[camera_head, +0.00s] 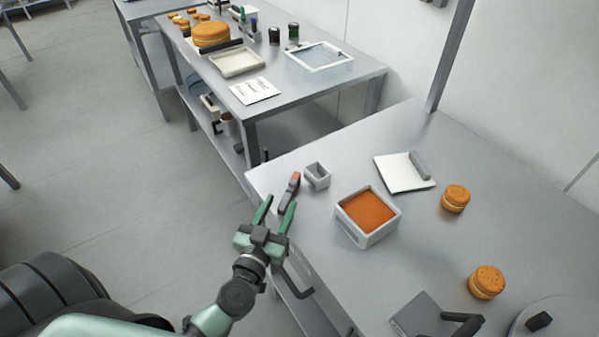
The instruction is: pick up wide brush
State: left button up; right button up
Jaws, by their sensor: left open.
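A small tool with an orange end and a dark body, which looks like the wide brush (294,181), lies near the left corner of the near metal table. My left gripper (279,203) is open, with two green fingers pointing at the brush from the near side. The brush's lower end is close to the right fingertip. I cannot tell whether they touch. No object shows between the fingers. My right gripper does not show.
A small grey box (317,177) stands just right of the brush. A white tub with orange filling (354,233) is farther right. A white board (398,177), round cakes (455,199) and a grey flat plate (413,312) are also on the near table (420,255). Another table (280,95) stands behind.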

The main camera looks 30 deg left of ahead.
aim_at(291, 184)
pick_arm(q)
jog(key=w, duration=0.4)
jog(key=shift+w+a+r+p, duration=0.15)
jog(key=shift+w+r+p, duration=0.1)
jog(key=shift+p, duration=0.1)
jog(key=shift+w+a+f, duration=0.1)
jog(key=shift+w, duration=0.5)
jog(key=shift+w+a+f, duration=0.1)
jog(key=shift+w, duration=0.65)
jog(key=c, duration=0.8)
grip_shut()
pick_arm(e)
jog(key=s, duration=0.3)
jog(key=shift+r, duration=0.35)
